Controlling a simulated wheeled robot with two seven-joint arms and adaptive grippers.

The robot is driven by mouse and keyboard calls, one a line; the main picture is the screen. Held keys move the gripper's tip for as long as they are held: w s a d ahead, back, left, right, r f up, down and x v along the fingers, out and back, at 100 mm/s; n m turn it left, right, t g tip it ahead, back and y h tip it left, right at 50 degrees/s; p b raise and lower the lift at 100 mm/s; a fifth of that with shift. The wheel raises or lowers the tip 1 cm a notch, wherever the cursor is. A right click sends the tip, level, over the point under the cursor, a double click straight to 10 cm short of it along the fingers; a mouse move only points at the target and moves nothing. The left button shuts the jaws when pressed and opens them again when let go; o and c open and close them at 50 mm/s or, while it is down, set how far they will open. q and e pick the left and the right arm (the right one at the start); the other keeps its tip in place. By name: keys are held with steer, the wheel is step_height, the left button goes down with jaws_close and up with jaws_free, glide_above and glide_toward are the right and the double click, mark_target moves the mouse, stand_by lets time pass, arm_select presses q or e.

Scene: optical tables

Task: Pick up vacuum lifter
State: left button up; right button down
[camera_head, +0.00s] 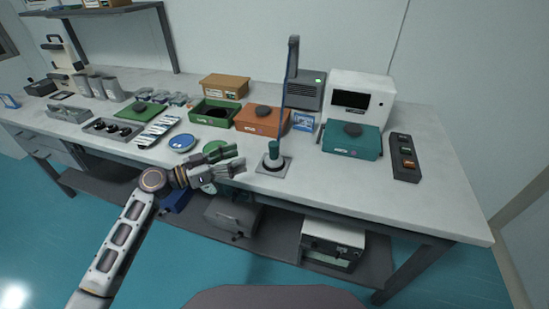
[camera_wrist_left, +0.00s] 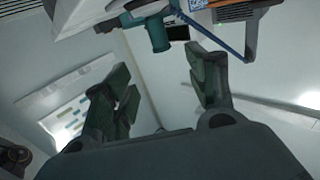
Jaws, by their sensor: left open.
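The vacuum lifter (camera_head: 273,150) has a teal grip and stands upright on a small grey square base near the table's front edge. A blue hose runs up from it to a tall dark post. In the left wrist view the teal lifter (camera_wrist_left: 158,36) shows beyond the fingertips, near the top. My left gripper (camera_head: 239,162) is open and empty, to the left of the lifter and apart from it. Its two fingers also show spread in the left wrist view (camera_wrist_left: 165,82). My right gripper is not in view.
An orange box (camera_head: 252,123), a green open bin (camera_head: 205,117) and a teal box (camera_head: 350,147) stand behind and beside the lifter. A blue dish (camera_head: 182,142) lies left of my gripper. A dark switch box (camera_head: 405,160) lies right. The table's front right is clear.

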arm_select(q)
steer(key=p, duration=0.1)
glide_toward(274, 144)
steer(key=x, duration=0.3)
steer(key=shift+w+d+f, duration=0.15)
steer(key=shift+d+f, duration=0.05)
steer(key=shift+d, duration=0.1)
steer(key=shift+w+d, duration=0.25)
steer(key=shift+d, duration=0.2)
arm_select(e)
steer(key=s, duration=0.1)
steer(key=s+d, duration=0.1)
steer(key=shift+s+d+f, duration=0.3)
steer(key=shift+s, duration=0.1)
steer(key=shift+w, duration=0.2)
